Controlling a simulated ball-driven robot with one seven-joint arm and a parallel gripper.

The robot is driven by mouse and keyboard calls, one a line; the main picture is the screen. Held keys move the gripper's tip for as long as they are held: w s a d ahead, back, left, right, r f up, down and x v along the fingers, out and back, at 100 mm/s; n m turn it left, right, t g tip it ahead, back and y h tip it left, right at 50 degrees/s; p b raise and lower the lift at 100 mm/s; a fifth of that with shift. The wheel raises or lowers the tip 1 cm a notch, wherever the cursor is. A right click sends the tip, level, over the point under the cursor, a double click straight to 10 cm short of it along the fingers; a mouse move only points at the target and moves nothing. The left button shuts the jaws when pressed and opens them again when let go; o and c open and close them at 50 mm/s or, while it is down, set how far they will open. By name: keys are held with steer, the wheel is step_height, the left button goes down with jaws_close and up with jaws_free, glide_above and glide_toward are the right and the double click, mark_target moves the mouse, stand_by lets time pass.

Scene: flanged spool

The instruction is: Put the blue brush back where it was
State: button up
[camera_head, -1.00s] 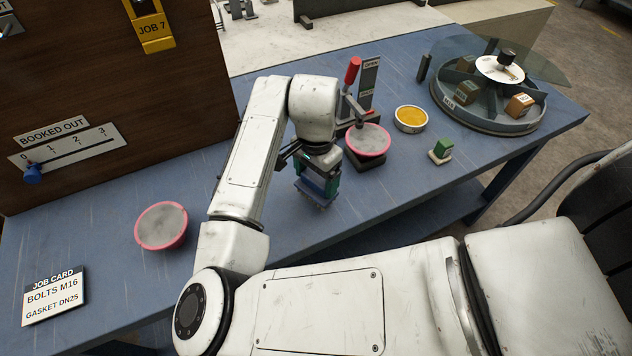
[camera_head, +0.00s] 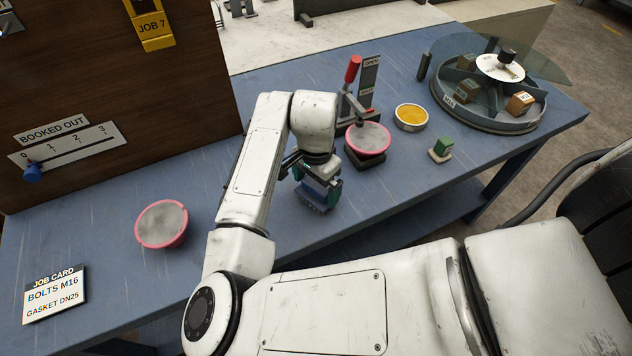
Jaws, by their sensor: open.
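The blue brush (camera_head: 316,196) is upright at the front part of the blue bench, left of the pink-rimmed bowl on the dark stand. My gripper (camera_head: 318,186) points down over it, with its green-tipped fingers beside the brush. The jaws are open. My gripper hides the top of the brush, and I cannot tell whether the fingers touch it. A green brush-like block (camera_head: 441,149) stands on a small pale base to the right.
A pink-rimmed bowl (camera_head: 162,224) sits on the left of the bench (camera_head: 110,220). Another pink-rimmed bowl (camera_head: 368,138) rests by a red-handled lever (camera_head: 353,68). A yellow-filled dish (camera_head: 411,117) and a round divided carousel (camera_head: 490,120) stand further right.

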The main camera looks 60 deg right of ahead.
mark_target(316, 185)
step_height(316, 185, up, 12)
steer(key=shift+r+b, duration=0.2)
steer(key=shift+b, duration=0.1)
stand_by(0.6)
